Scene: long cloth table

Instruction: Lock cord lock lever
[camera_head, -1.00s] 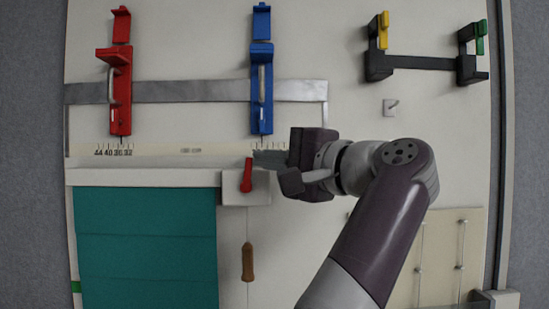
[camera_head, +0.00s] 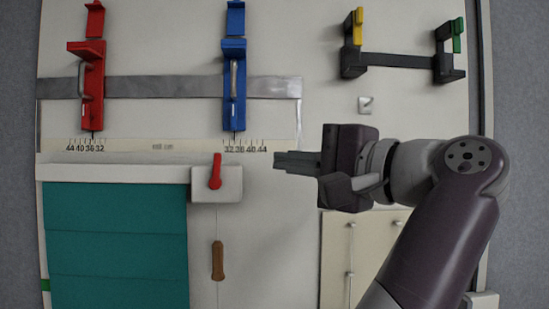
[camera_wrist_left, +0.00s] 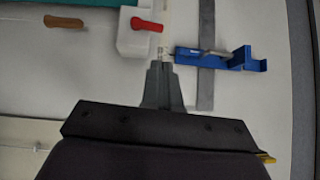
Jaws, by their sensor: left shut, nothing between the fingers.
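The red lever (camera_head: 215,172) points up, tilted very slightly right, on the white cord lock block (camera_head: 230,186) at the right end of the blind's rail. The wrist view also shows the red lever (camera_wrist_left: 147,25) on the white block (camera_wrist_left: 132,42). A cord hangs below the block to a brown handle (camera_head: 217,260). My left gripper (camera_head: 277,162) is shut and empty, to the right of the lever and clear of it. Its fingertips also show in the wrist view (camera_wrist_left: 161,64). My right gripper is not in view.
The teal blind (camera_head: 118,245) hangs at lower left. Red (camera_head: 92,85) and blue (camera_head: 235,80) clamps sit on a metal bar (camera_head: 165,87) above. A black bracket (camera_head: 405,60) is at upper right. The board between lever and fingertips is clear.

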